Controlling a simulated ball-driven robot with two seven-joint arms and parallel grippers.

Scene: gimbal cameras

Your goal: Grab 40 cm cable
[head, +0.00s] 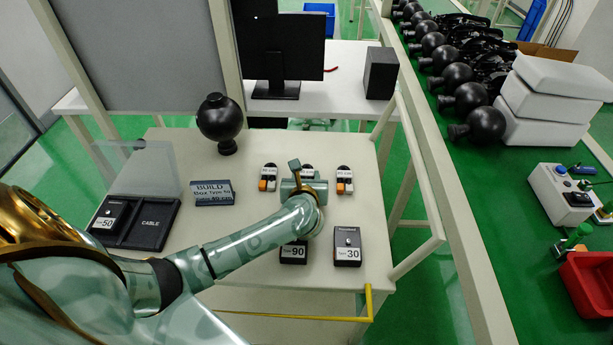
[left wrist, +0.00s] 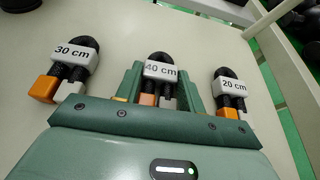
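The 40 cm cable (left wrist: 160,70) is a black looped cable with a white "40 cm" label and orange and grey plugs. It lies on the table between the two other cables. In the left wrist view my left gripper (left wrist: 160,85) is open, with one green finger on each side of this cable. I cannot tell whether the fingers touch it. In the head view my left gripper (head: 302,182) hides most of the middle cable (head: 307,169). My right gripper is not in view.
The 30 cm cable (left wrist: 74,65) lies to the left and the 20 cm cable (left wrist: 231,92) to the right. Boxes marked 90 (head: 293,254) and 30 (head: 347,250) stand in front. A "BUILD" sign (head: 213,193), black tray (head: 151,225) and black ball-shaped device (head: 220,120) are left.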

